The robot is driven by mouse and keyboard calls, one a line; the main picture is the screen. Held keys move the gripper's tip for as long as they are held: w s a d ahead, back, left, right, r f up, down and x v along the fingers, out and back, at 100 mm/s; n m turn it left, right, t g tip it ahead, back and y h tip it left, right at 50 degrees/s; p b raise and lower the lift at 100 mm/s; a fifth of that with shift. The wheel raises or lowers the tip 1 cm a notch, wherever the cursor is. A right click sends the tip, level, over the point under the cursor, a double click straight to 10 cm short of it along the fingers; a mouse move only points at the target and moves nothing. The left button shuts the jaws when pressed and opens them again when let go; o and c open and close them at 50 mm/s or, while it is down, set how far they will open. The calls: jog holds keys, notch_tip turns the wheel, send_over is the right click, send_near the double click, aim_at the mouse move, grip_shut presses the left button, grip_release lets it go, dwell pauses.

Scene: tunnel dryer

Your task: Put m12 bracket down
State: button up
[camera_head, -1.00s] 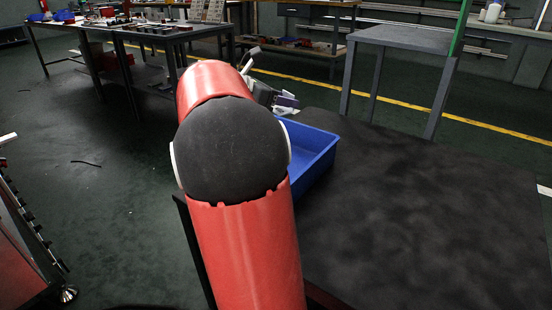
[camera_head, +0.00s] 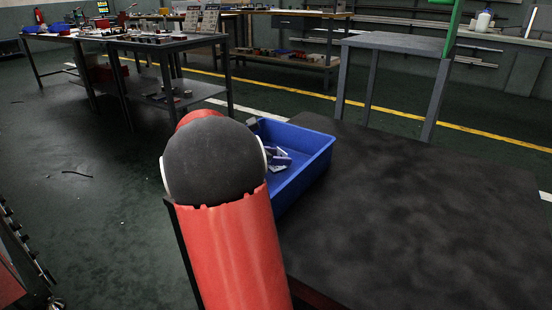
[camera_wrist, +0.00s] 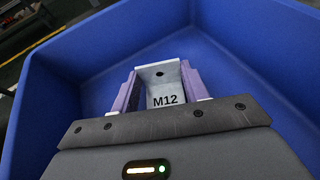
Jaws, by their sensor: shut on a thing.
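The m12 bracket (camera_wrist: 163,84) is a light grey metal piece marked "M12", with a hole in its upper face. In the wrist view it sits between the two purple fingers of my gripper (camera_wrist: 158,90), which is shut on it. The blue bin (camera_head: 303,150) surrounds the gripper and bracket, with its walls on both sides in the wrist view (camera_wrist: 65,110). In the head view my gripper (camera_head: 277,158) shows partly inside the bin, behind my red arm. Whether the bracket touches the bin floor cannot be told.
The bin stands on a dark table (camera_head: 420,210), whose top is clear to the right. Another grey table (camera_head: 395,42) stands behind. Workbenches with small parts (camera_head: 165,45) are at the back left. The floor at left is mostly open.

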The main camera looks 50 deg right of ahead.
jog(key=o, duration=1)
jog(key=shift+o, duration=0.2)
jog(key=shift+r, duration=0.2)
jog(key=p+v, duration=0.2)
jog(key=v, duration=1)
jog(key=shift+s+f, duration=0.1)
